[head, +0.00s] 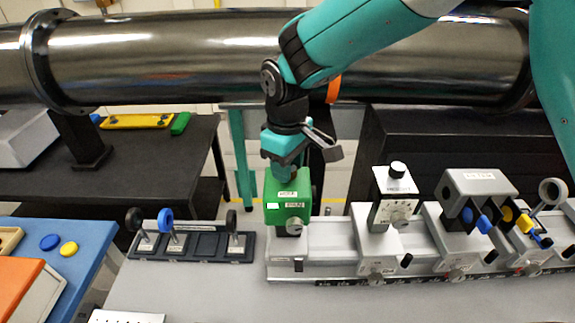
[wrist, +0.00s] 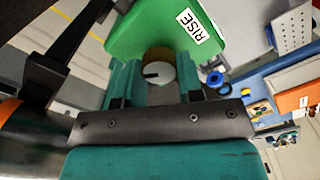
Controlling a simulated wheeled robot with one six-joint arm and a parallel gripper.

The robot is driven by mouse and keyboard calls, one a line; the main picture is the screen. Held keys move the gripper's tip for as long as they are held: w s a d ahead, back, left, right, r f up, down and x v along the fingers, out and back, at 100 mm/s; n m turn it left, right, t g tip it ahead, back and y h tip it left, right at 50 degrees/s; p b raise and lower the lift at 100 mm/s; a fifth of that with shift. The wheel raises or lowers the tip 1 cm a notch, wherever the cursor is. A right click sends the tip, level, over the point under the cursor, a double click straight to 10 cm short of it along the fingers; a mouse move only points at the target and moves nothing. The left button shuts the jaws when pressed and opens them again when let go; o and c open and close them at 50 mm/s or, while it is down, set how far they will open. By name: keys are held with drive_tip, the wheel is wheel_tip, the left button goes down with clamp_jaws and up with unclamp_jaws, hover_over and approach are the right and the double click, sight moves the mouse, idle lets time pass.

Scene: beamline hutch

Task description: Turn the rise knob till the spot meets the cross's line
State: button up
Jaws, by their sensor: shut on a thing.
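The green block (head: 287,190) stands on the rail, with small white labels on its upper part. In the wrist view the green block (wrist: 160,30) carries a label reading RISE. My gripper (head: 284,160) points down at the top of the block. In the wrist view my gripper (wrist: 156,80) has its fingers on both sides of the round rise knob (wrist: 160,73), shut on it. The knob has a pale face with a dark mark pointing left in that view. In the head view the fingers hide the knob. I cannot make out the spot or the cross's line.
Right along the rail (head: 340,272) stand a white dial unit (head: 393,195), a grey hooded unit (head: 478,187) and lens mounts. A dark holder (head: 190,248) with several small round pieces lies left. A large steel pipe (head: 180,55) runs behind my arm.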

drive_tip(key=o, duration=0.9)
wheel_tip(320, 180, up, 18)
drive_tip(key=b, duration=0.3)
drive_tip(key=shift+f+b, duration=0.25)
drive_tip(key=shift+b, duration=0.15)
